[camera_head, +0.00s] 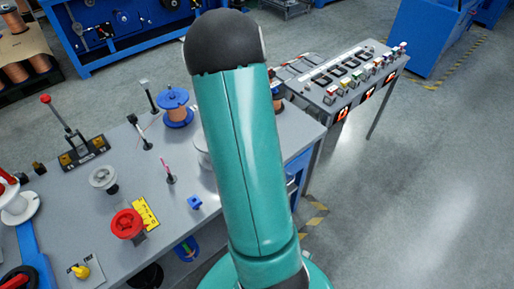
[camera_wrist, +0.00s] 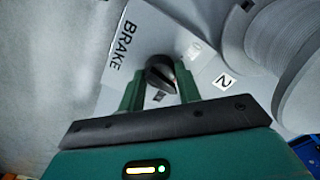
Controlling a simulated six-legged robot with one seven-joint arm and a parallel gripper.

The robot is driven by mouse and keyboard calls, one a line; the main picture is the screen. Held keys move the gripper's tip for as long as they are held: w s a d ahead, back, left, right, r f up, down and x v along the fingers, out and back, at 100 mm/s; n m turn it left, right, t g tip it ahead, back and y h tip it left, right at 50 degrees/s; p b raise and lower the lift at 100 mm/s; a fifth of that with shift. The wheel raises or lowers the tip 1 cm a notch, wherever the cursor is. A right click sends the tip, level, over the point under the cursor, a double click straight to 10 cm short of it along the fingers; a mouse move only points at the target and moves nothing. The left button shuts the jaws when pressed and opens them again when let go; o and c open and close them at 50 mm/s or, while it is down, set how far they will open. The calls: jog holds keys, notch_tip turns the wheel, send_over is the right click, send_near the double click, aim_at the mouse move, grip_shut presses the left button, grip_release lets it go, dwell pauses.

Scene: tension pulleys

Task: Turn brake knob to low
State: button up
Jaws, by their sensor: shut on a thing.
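The brake knob (camera_wrist: 160,70) is black and round with a raised grip bar and a small red mark near its right side. It sits on a pale plate (camera_wrist: 150,35) printed "BRAKE" in the wrist view. My gripper (camera_wrist: 160,82) has its two green fingers on either side of the knob and is shut on it. Part of the plate's small lettering is hidden behind the knob and fingers. In the head view my own arm covers the middle, and neither the gripper nor the brake knob can be made out.
A control console (camera_head: 345,75) stands behind right.

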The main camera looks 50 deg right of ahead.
jog(key=shift+n, duration=0.8)
jog(key=o, duration=1)
jog(key=shift+c, duration=0.2)
notch_tip(320, 180, up, 14)
jog(key=shift+s+f, duration=0.1)
